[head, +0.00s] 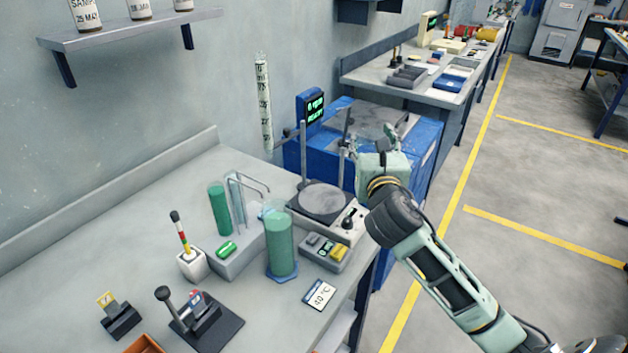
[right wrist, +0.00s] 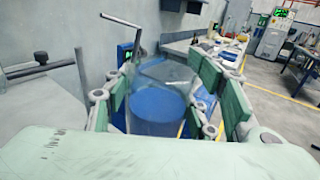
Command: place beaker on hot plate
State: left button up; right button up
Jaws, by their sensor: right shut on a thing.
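The hot plate (head: 322,203) stands on the bench near its right edge, with a round grey top, a knob on its front and upright metal rods behind it. Its top looks bare. My right gripper (head: 368,140) is raised above and to the right of the hot plate. In the right wrist view its fingers are shut on a clear glass beaker (right wrist: 158,106), with blue showing through it. The beaker is hard to make out in the head view. My left gripper is not in view.
A tall cylinder of green liquid (head: 280,246), a small control box (head: 326,252) and a 40 °C card (head: 320,293) stand in front of the hot plate. A blue cabinet (head: 420,150) stands behind. A rack with a green tube (head: 219,208) is to the left.

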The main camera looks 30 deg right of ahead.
jog(key=w+a+f, duration=0.2)
jog(key=a+f, duration=0.1)
jog(key=w+a+f, duration=0.2)
jog(key=a+f, duration=0.1)
jog(key=f, duration=0.1)
jog(key=w+a+f+b, duration=0.1)
jog(key=a+f, duration=0.2)
jog(key=shift+w+f, duration=0.2)
jog(key=shift+w, duration=0.2)
jog(key=o, duration=1.3)
jog(key=shift+f, duration=0.1)
jog(key=shift+o, duration=0.2)
jog(key=shift+r, duration=0.25)
jog(key=v, duration=0.7)
jog(key=shift+s+a+b, duration=0.1)
jog(key=shift+s+b, duration=0.15)
jog(key=shift+b, duration=0.05)
